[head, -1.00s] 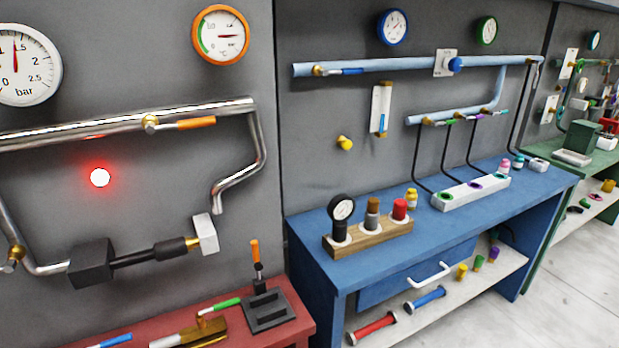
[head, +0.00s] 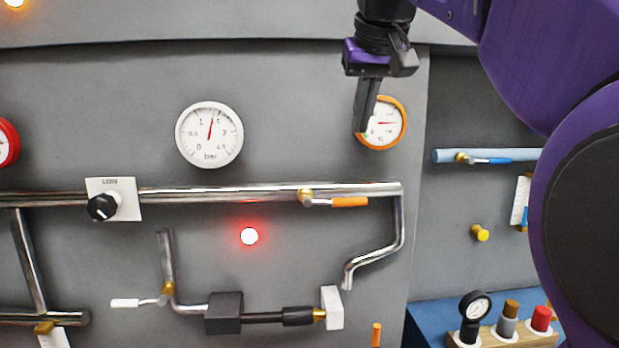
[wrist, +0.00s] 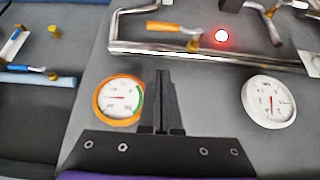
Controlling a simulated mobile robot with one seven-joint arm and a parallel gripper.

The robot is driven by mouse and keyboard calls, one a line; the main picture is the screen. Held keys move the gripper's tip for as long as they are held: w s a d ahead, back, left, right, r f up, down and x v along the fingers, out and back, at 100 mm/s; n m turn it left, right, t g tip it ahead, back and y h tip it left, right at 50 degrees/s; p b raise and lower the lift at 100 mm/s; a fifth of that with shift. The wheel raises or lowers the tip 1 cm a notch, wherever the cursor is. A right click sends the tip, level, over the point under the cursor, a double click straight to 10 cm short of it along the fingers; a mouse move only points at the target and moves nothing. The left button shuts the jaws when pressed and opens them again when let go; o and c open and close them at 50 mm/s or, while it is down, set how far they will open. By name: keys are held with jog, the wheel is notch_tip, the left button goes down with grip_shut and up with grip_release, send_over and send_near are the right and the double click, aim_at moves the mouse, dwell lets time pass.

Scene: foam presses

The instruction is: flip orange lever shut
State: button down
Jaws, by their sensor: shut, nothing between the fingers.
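The orange lever (head: 349,202) is the handle of a brass valve (head: 306,196) on the upper chrome pipe (head: 235,192). It points right, along the pipe, in the head view. In the wrist view the orange lever (wrist: 163,27) shows at the top, left of its brass valve, also along the pipe. My gripper (head: 363,128) is shut and empty, pointing down in front of the orange-rimmed gauge, above and apart from the lever. In the wrist view its closed fingers (wrist: 161,75) point up toward the pipe, with the lever beyond their tips.
The orange-rimmed gauge (head: 391,124) and white gauge (head: 209,134) are on the wall above the pipe. A red lamp (head: 249,236) glows below it. A black knob (head: 103,207) sits at left; a white-handled valve (head: 126,303) is lower. The wall around the lever is clear.

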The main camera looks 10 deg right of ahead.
send_over(339, 202)
jog(key=d, duration=0.2)
jog(key=f, duration=0.8)
jog(key=shift+w+f, duration=0.25)
jog(key=shift+f, duration=0.05)
jog(key=f, duration=0.1)
jog(key=s+f, duration=0.1)
jog(key=f, duration=0.1)
jog(key=shift+f+b, duration=0.15)
jog(key=shift+b, duration=0.2)
